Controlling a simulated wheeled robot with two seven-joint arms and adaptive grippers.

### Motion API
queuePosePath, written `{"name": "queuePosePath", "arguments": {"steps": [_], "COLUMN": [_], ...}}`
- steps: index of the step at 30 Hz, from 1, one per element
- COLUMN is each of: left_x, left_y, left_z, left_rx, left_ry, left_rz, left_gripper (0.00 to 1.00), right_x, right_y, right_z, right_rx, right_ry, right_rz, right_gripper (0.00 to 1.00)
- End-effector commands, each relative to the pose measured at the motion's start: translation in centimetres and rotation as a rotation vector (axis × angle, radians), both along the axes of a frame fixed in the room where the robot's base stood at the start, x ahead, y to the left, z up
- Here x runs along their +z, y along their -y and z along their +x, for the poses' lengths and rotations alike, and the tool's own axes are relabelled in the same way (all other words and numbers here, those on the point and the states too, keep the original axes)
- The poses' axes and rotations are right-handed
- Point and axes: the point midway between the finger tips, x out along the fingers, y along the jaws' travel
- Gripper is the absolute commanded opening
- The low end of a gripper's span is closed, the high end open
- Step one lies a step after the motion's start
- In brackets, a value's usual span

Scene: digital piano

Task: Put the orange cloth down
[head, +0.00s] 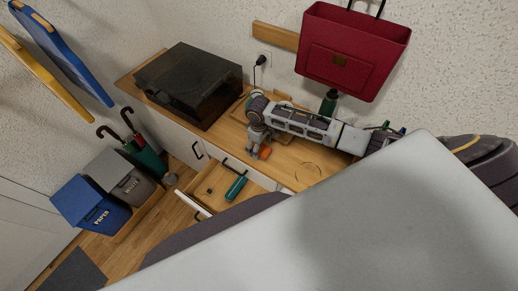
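A small orange item, seemingly the orange cloth (265,153), shows at the fingers of my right gripper (258,150). The gripper points down near the front edge of the wooden counter (312,172), above the side of an open drawer (218,205). The orange item touches or overlaps the fingers in this view. Its full shape is hidden, and the fingers are too small to tell whether they are closed on it. My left gripper is not in view.
The open drawer holds a green bottle (237,187) and a small dark item. A dark-lidded turntable (190,85) stands on the counter's left. A dark bottle (329,102) stands behind my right arm. A red bag (352,50) hangs above. Bins (92,205) stand lower left.

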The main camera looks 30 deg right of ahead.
Motion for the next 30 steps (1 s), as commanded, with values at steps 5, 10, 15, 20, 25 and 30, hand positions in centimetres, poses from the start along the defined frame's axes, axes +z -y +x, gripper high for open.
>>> {"name": "queuePosePath", "arguments": {"steps": [5, 10, 15, 20, 25, 30], "left_x": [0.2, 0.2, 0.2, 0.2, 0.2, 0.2], "left_y": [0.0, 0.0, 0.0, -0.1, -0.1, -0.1], "left_z": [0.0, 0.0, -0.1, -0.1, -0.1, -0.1], "left_rx": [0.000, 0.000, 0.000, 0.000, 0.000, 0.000], "left_ry": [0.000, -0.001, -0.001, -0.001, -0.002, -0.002], "left_rz": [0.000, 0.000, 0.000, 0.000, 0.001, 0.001], "left_gripper": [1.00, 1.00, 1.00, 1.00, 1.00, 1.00], "right_x": [-1.4, -1.8, -1.8, -1.8, -1.8, -1.8], "right_y": [0.0, 0.0, 0.0, 0.0, 0.0, 0.0], "right_z": [0.0, 0.0, 0.0, 0.0, 0.0, 0.0], "right_rx": [0.000, 0.001, 0.001, 0.000, 0.000, 0.000], "right_ry": [0.000, 0.001, 0.001, 0.001, 0.001, 0.001], "right_rz": [0.000, 0.001, 0.001, 0.001, 0.001, 0.001], "right_gripper": [0.80, 0.80, 0.80, 0.80, 0.66, 0.44]}}
